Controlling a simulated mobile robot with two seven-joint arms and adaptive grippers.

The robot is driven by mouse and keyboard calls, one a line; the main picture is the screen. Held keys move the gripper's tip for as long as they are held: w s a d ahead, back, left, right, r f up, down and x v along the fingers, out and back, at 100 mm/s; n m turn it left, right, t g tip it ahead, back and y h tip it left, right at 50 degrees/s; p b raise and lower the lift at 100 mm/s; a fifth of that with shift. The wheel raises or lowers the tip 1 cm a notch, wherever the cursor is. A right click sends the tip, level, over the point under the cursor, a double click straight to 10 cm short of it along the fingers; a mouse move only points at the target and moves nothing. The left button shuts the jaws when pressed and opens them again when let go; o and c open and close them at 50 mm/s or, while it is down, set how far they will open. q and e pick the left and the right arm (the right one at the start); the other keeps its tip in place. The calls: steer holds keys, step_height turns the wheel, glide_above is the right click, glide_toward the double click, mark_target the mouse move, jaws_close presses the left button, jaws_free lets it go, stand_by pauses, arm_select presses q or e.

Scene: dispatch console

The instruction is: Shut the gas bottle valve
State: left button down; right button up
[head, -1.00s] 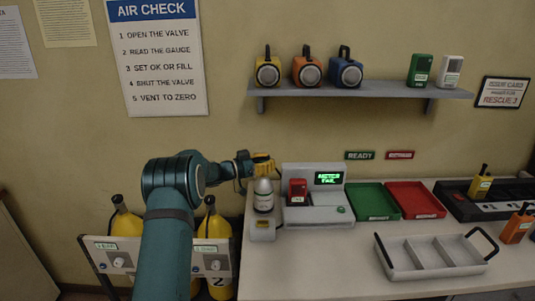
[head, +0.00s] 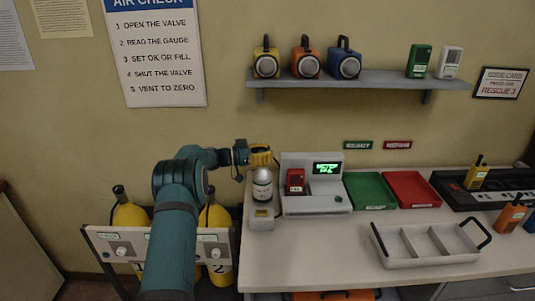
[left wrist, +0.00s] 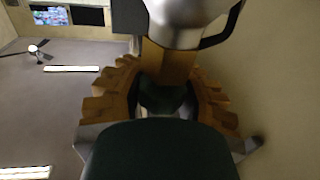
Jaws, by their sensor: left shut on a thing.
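The small grey-white gas bottle (head: 262,193) stands upright at the left end of the counter, beside the grey test station (head: 312,202). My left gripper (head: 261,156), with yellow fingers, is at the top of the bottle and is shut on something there. The valve is hidden by the fingers in the head view. How far the valve is turned cannot be seen. My right gripper is not in view.
A red meter (head: 295,181) sits in the station, whose screen (head: 327,168) glows green. Green (head: 370,190) and red (head: 411,188) trays lie to the right, with a grey divided carrier (head: 425,243) in front. Yellow cylinders (head: 130,215) stand in a rack at the left, below my left arm.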

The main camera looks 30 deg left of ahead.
arm_select(q)
steer(key=shift+s+a+f, duration=0.1)
steer(key=shift+a+f, duration=0.05)
steer(key=shift+f, duration=0.1)
steer(key=c, duration=0.6)
jaws_free()
steer(key=shift+s+a+r, duration=0.1)
steer(key=shift+o, duration=0.2)
steer(key=shift+r, duration=0.1)
steer(key=v, duration=1.1)
steer(key=shift+s+a, duration=0.25)
steer(key=shift+s, duration=0.05)
steer(key=shift+c, duration=0.2)
